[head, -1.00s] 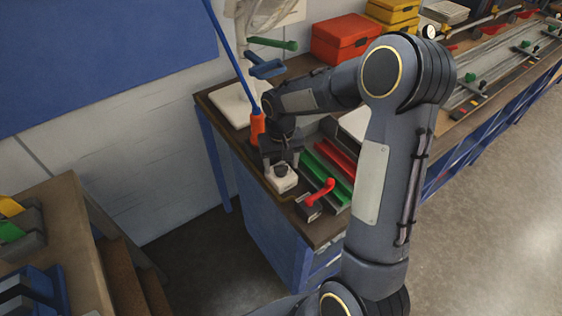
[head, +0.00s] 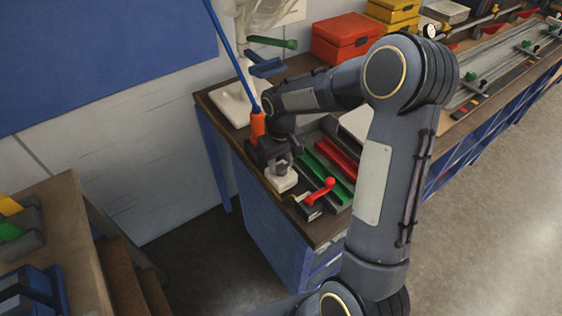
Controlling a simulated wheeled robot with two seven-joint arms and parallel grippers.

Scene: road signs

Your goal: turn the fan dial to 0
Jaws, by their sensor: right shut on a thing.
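The fan dial (head: 281,169) is a small dark knob on top of a white box (head: 284,183) near the left end of the workbench. My right gripper (head: 280,163) reaches down over the box from behind and is shut on the dial, its fingers on either side of it. The gripper partly hides the dial, and its markings are too small to read. My left gripper is not in view.
A red-knobbed lever (head: 320,190) stands just right of the white box. A tray with green (head: 327,174) and red (head: 338,159) strips lies behind it. An orange-handled tool (head: 257,124) stands close to my right wrist. Red boxes (head: 346,37) stand farther back.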

